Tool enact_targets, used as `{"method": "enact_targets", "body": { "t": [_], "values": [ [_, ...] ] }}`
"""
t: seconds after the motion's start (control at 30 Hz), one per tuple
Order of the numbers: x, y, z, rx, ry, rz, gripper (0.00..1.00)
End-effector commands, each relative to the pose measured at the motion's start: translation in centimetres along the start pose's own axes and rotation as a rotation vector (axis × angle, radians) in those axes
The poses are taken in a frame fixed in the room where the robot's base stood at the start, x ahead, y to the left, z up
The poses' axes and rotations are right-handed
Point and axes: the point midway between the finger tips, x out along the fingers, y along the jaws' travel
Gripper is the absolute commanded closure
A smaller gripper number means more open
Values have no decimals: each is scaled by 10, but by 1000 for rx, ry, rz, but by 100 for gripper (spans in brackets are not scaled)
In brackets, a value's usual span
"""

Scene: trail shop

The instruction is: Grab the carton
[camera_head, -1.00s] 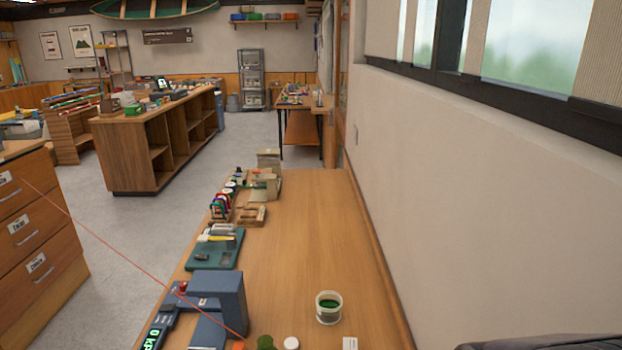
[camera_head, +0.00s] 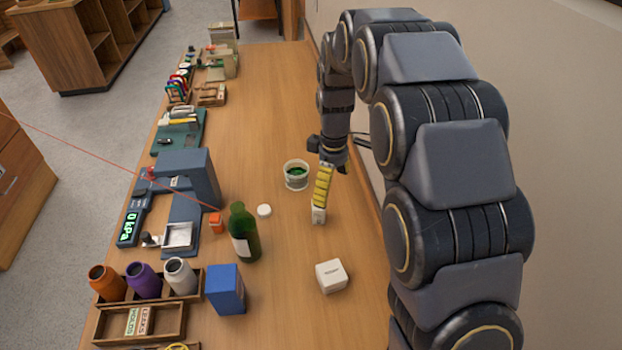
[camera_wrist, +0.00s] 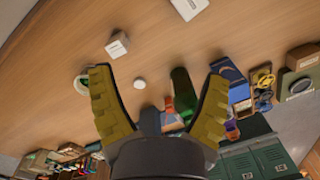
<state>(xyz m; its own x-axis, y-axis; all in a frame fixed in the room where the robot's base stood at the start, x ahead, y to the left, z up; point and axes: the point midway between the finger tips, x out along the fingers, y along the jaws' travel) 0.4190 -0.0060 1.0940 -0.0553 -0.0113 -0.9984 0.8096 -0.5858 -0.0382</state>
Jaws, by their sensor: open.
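No single thing is clearly marked as the carton. A blue upright box (camera_head: 226,290) stands near the left side of the table, beside the green bottle. A white box with dark print (camera_head: 331,276) lies nearer the middle right. A smaller white box (camera_head: 319,215) sits by my gripper's tip. My gripper (camera_head: 322,186) is open and empty, with one yellow finger showing over the table. In the wrist view the gripper (camera_wrist: 158,72) shows both fingers spread. There the blue box (camera_wrist: 227,78) is behind the right finger, the small white box (camera_wrist: 117,45) beyond the left one, and the larger white box (camera_wrist: 188,7) at the top.
A green bottle (camera_head: 243,235), a white lid (camera_head: 264,210) and a tub with green contents (camera_head: 296,176) stand mid-table. A blue press-like device (camera_head: 190,185) and a wooden tray (camera_head: 155,322) line the left edge. The wall bounds the right.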

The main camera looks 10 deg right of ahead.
Motion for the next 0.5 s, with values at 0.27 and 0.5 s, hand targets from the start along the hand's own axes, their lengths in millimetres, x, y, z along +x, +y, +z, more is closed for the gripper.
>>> {"method": "enact_targets", "body": {
  "t": [0.27, 0.5],
  "values": [
    [84, 67, -50, -340, 18, 25, 23],
    [130, 90, -70, -514, 27, 41, 23]
  ]
}}
